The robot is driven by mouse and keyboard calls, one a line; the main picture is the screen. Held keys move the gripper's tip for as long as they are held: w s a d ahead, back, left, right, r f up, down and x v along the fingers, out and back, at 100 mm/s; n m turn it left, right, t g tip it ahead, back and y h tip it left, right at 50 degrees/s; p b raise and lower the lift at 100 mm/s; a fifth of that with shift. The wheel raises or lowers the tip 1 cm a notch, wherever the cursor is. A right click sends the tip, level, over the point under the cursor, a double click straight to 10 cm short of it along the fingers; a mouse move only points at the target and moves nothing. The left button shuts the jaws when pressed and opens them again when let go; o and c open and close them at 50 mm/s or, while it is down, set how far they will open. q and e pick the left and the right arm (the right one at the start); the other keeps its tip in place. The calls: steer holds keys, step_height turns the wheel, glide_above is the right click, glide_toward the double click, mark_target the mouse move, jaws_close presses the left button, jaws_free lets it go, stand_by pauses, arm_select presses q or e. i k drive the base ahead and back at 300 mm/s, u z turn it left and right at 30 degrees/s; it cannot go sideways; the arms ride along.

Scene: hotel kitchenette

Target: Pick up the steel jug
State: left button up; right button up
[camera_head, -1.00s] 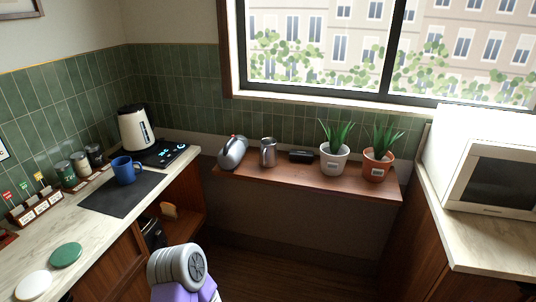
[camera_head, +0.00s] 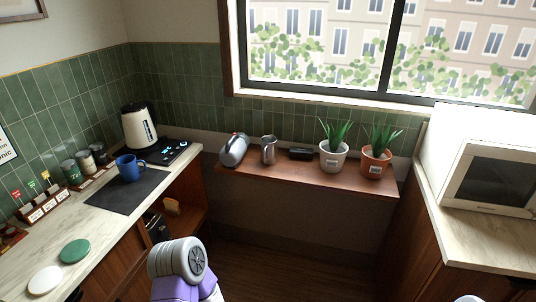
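The steel jug (camera_head: 268,151) stands upright on the brown wooden shelf (camera_head: 306,182) under the window. It is a small shiny metal vessel. To its left, very close, lies a larger grey rounded object (camera_head: 234,150) with a red detail on top. A small black box-like object (camera_head: 301,154) is to its right. Neither gripper shows. A grey and purple link of my own arm is at the bottom, well short of the shelf.
Two potted plants, one white pot (camera_head: 333,161) and one terracotta pot (camera_head: 375,165), fill the shelf's right part. A counter with a blue mug (camera_head: 130,168) and kettle (camera_head: 139,127) is left. A microwave (camera_head: 493,176) stands on the right counter. Floor before the shelf looks clear.

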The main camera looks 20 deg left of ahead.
mark_target(269, 152)
steer(key=z, duration=0.2)
steer(key=k, duration=0.3)
steer(key=u, duration=1.1)
steer(key=i, duration=1.2)
steer(key=z, duration=0.05)
